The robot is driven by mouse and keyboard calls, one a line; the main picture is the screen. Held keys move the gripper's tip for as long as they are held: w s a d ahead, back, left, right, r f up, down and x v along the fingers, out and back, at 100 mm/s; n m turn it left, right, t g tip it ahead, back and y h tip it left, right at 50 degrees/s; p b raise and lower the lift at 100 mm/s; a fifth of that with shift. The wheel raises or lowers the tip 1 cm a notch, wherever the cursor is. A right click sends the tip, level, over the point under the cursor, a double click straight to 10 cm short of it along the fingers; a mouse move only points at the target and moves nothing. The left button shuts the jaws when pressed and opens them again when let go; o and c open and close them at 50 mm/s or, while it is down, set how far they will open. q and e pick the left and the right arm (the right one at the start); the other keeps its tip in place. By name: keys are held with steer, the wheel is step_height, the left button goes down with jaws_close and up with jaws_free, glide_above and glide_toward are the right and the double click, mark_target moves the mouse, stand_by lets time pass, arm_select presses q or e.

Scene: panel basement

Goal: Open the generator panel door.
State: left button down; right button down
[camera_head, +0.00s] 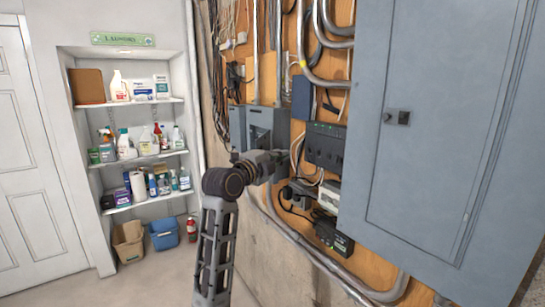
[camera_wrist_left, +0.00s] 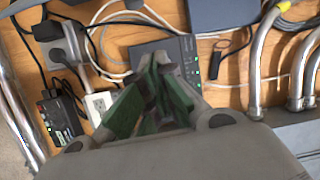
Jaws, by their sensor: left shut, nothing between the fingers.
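A large grey electrical panel (camera_head: 365,195) fills the right of the head view. Its door (camera_head: 440,100) lies flush and closed, with a small dark latch (camera_head: 397,117) at its left edge. A smaller grey box (camera_head: 266,124) is on the plywood further left; I cannot tell which of the two is the generator panel. My right gripper is not in view.
A black device (camera_head: 325,147), plugs and cables are on the plywood near my left gripper. Metal conduits (camera_head: 310,250) run below and above. Shelves with bottles (camera_head: 140,160) and a white door (camera_head: 35,170) stand at left. Some floor is clear at lower left.

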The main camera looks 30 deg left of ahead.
arm_select(q)
steer(key=a, duration=0.1)
steer(key=a+p, duration=0.1)
steer(key=a, duration=0.1)
steer(key=shift+w+a+f, duration=0.15)
steer(key=shift+a+f, duration=0.05)
steer(key=shift+a, duration=0.1)
stand_by(0.5)
steer(key=shift+a, duration=0.1)
